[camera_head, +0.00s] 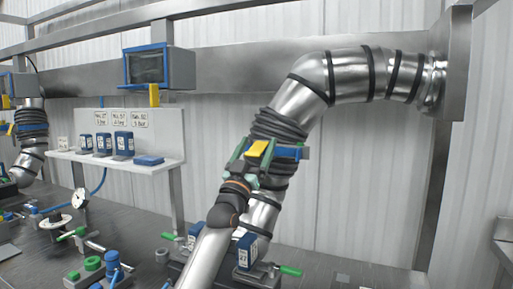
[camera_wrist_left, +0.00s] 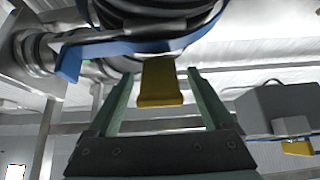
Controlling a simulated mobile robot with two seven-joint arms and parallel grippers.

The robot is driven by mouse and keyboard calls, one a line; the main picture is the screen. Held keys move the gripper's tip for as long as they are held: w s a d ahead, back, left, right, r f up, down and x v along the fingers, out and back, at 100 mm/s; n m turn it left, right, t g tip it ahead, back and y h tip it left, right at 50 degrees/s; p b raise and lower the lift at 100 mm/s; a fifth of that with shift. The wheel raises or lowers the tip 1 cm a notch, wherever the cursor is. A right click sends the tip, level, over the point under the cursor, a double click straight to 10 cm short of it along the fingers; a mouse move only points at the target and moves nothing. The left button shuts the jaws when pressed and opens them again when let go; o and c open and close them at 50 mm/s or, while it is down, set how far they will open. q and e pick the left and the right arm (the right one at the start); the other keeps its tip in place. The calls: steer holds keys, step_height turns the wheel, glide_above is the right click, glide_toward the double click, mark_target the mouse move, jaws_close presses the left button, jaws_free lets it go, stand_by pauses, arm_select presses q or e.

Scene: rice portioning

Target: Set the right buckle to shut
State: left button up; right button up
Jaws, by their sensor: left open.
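The right buckle (camera_head: 257,148) is a yellow lever on a blue band (camera_head: 289,153) around the black ribbed sleeve of the large right-hand metal pipe. In the left wrist view the yellow lever (camera_wrist_left: 160,86) stands out from the blue band (camera_wrist_left: 140,47), between my fingers. My left gripper (camera_head: 252,153) has green fingers, which are apart on either side of the lever. In the left wrist view my left gripper (camera_wrist_left: 159,76) shows gaps beside the lever, with no clear grip on it. Whether the buckle is fully closed cannot be told. My right gripper is out of view.
A grey box with a blue-framed screen (camera_head: 146,66) and a yellow tab (camera_head: 154,95) hangs left of the pipe. A shelf (camera_head: 65,156) holds several blue containers. Valves with green handles (camera_head: 290,271) and fittings crowd the dark bench below. Another banded pipe (camera_head: 30,153) stands far left.

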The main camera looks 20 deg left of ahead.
mark_target(252, 157)
arm_select(q)
steer(key=shift+s+f, duration=0.35)
steer(key=shift+s, duration=0.05)
steer(key=v, duration=0.4)
steer(key=shift+b, duration=0.3)
steer(key=s, duration=1.2)
steer(key=shift+a, duration=0.2)
